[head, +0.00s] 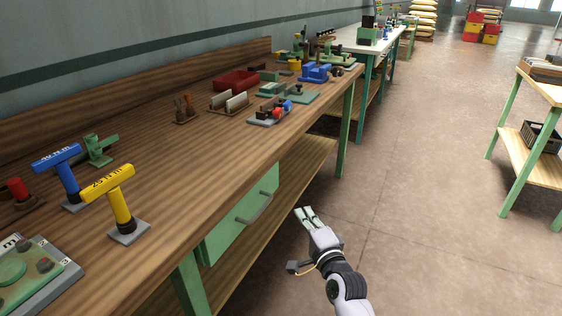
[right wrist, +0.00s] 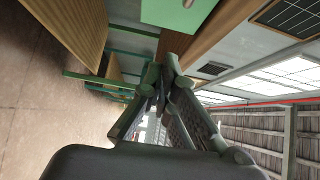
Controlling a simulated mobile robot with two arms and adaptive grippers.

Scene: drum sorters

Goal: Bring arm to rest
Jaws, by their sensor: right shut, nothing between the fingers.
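My right arm comes up from the bottom of the head view. Its gripper (head: 308,217) is over the floor, to the right of the wooden workbench (head: 180,140) and clear of its front edge. In the right wrist view the dark fingers of this gripper (right wrist: 165,75) meet at the tips, with nothing held between them. My left gripper is in neither view.
A blue T-handle tool (head: 68,170) and a yellow one (head: 115,195) stand on the bench's near part. A green drawer (head: 238,215) hangs under the top. A second table (head: 540,85) stands at right. The floor (head: 430,210) between is open.

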